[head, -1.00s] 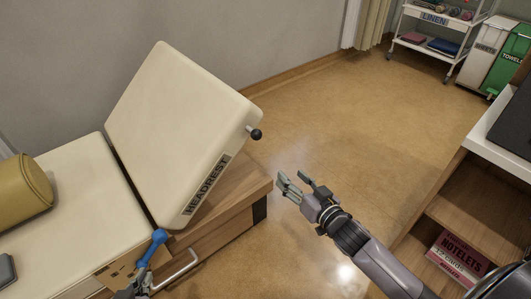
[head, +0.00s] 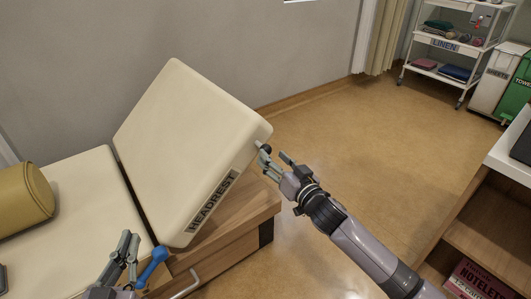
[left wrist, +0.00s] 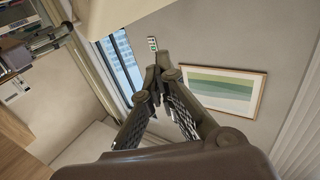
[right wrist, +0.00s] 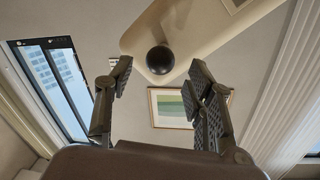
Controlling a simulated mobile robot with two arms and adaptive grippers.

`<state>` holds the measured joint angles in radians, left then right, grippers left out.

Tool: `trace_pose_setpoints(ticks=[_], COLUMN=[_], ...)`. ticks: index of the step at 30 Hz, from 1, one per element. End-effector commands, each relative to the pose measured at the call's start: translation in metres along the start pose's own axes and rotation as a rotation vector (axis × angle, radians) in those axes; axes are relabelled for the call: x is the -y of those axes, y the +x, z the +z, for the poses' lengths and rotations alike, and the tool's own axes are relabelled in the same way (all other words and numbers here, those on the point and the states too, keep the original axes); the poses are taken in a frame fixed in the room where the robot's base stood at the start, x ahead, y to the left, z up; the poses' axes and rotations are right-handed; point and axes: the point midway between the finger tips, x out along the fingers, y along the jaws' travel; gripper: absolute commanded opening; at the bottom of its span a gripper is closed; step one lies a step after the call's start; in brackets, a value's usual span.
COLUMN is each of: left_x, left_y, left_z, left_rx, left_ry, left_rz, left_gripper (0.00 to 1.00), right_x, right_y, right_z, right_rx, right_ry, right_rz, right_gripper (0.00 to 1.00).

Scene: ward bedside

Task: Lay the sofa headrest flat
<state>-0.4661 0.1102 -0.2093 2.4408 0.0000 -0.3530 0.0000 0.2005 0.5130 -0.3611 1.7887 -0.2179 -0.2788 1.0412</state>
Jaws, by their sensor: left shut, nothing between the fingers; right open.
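The cream headrest (head: 185,140) stands tilted up at the end of the sofa (head: 92,205), with a HEADREST label on its side. Its black knob shows in the right wrist view (right wrist: 160,60), between and beyond the open fingers of my right gripper (right wrist: 160,85). In the head view my right gripper (head: 272,158) is at the headrest's right corner and covers most of the knob. My left gripper (head: 130,240) is shut and empty, close to a blue-handled lever (head: 153,266) at the headrest's lower edge. In the left wrist view the fingertips (left wrist: 165,65) meet.
A mustard bolster (head: 25,192) lies on the sofa at left. A wooden drawer unit (head: 235,225) sits under the headrest. A wooden shelf (head: 475,222) with a notelets box (head: 480,283) stands at right. A linen trolley (head: 447,45) is far back. The floor between is clear.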

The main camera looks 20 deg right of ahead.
Motion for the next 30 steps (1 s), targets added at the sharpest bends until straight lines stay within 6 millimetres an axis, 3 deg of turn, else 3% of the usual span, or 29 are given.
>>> trace_pose_setpoints(ticks=[3,10,22,30], left_x=[-0.003,-0.006,-0.007,-0.007], left_y=[0.001,-0.003,-0.004,-0.004], left_z=[-0.019,-0.046,-0.053,-0.053], left_rx=[-0.116,-0.263,-0.298,-0.297], left_ry=[-0.003,-0.007,-0.008,-0.008], left_rz=[0.006,0.014,0.016,0.016], left_gripper=[0.0,0.0,0.0,0.0], right_x=[-0.001,0.0,0.0,0.0], right_y=[0.023,0.047,0.052,0.052], right_z=[0.001,0.001,0.001,0.001], right_rx=[-0.001,0.0,0.001,0.001], right_ry=[-0.002,0.0,0.0,0.0], right_rz=[0.0,0.0,0.0,0.0], right_gripper=[0.49,0.49,0.48,0.3])
